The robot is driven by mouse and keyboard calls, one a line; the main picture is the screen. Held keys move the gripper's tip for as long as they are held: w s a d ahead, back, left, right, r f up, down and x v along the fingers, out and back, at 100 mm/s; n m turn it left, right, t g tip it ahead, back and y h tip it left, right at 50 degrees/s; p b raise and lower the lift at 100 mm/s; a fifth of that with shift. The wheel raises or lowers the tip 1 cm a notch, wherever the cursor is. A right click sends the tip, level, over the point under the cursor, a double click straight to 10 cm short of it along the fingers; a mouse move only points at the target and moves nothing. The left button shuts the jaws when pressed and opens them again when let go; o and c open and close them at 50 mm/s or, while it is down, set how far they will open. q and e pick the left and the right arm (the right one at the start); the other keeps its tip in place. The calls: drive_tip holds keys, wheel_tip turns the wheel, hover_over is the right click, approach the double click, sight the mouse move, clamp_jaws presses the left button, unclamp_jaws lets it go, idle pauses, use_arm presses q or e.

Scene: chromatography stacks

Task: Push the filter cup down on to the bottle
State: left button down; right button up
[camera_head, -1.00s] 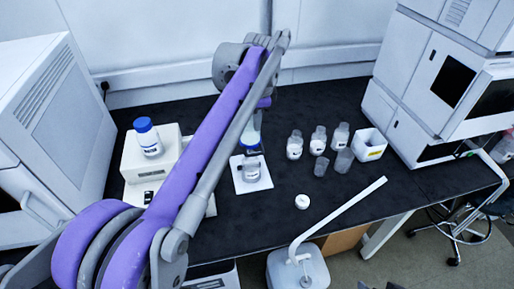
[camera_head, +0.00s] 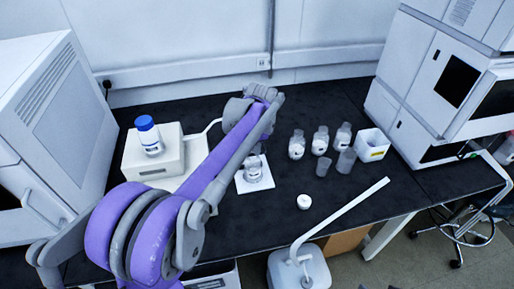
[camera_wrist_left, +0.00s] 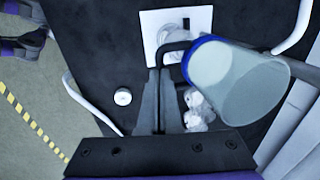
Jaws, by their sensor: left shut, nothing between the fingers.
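The bottle (camera_head: 253,172) stands upright on a white square pad (camera_head: 268,184) in the head view; my left arm hides what is above it. In the left wrist view the filter cup (camera_wrist_left: 245,85), translucent with a blue collar, looms large near the camera, its collar toward the pad (camera_wrist_left: 204,18). I cannot tell how firmly it sits on the bottle. Contact is unclear. The fingertips are hidden in the head view. My right gripper is not in view.
A blue-capped bottle (camera_head: 149,136) stands on a pale box (camera_head: 150,168) at left. Several clear vessels (camera_head: 320,140) and a white container (camera_head: 373,145) stand at right. A white cap (camera_head: 304,202) lies nearer the front. Instruments flank the bench.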

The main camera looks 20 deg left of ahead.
use_arm(q)
drive_tip(key=shift+f, duration=0.1)
wheel_tip(320, 180, down, 5)
drive_tip(key=b, duration=0.2)
drive_tip(key=shift+s+b, duration=0.1)
drive_tip(key=shift+b, duration=0.2)
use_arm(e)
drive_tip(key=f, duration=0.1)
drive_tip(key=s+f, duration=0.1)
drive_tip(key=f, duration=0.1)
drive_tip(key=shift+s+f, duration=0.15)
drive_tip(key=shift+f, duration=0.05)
use_arm(q)
wheel_tip(320, 180, up, 14)
drive_tip(key=s+d+p, duration=0.1)
drive_tip(key=s+p, duration=0.1)
drive_tip(key=shift+d+p, duration=0.35)
drive_tip(key=shift+d, duration=0.05)
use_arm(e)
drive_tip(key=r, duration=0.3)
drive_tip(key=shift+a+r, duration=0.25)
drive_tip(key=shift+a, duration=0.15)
use_arm(q)
drive_tip(key=shift+s, duration=0.15)
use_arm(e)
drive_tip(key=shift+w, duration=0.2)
